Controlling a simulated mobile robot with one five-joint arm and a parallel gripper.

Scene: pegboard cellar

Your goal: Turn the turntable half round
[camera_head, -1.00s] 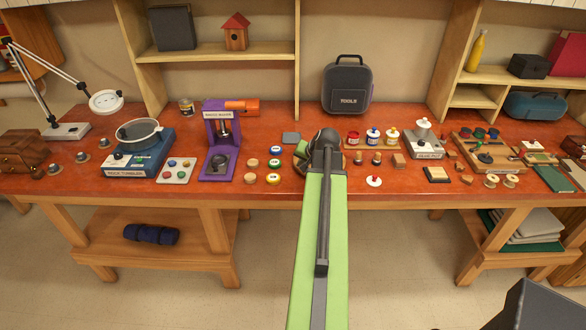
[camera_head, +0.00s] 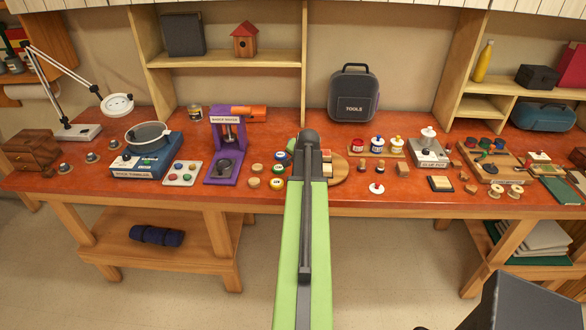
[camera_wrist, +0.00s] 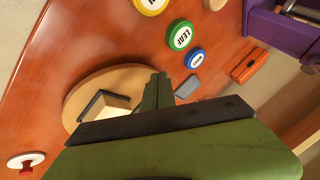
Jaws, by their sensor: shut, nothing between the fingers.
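The turntable (camera_head: 341,173) is a round, light wooden disc on the red-brown bench, partly hidden behind my arm in the head view. In the wrist view the disc (camera_wrist: 78,100) lies left of my fingers. A pale block (camera_wrist: 108,106) with a black angled piece (camera_wrist: 92,104) sits on it. My gripper (camera_wrist: 158,82) is shut and empty, its green fingers at the disc's right rim in the wrist view. I cannot tell whether they touch it. In the head view the fingers are hidden behind the arm's end.
Coloured round tins (camera_wrist: 182,36) stand close by the fingers, with a grey flat square (camera_wrist: 186,87). A purple press (camera_head: 226,150) stands to the left. A paint-pot rack (camera_head: 377,147) and a red-and-white knob (camera_head: 377,190) are to the right. A toolbox (camera_head: 353,94) stands behind.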

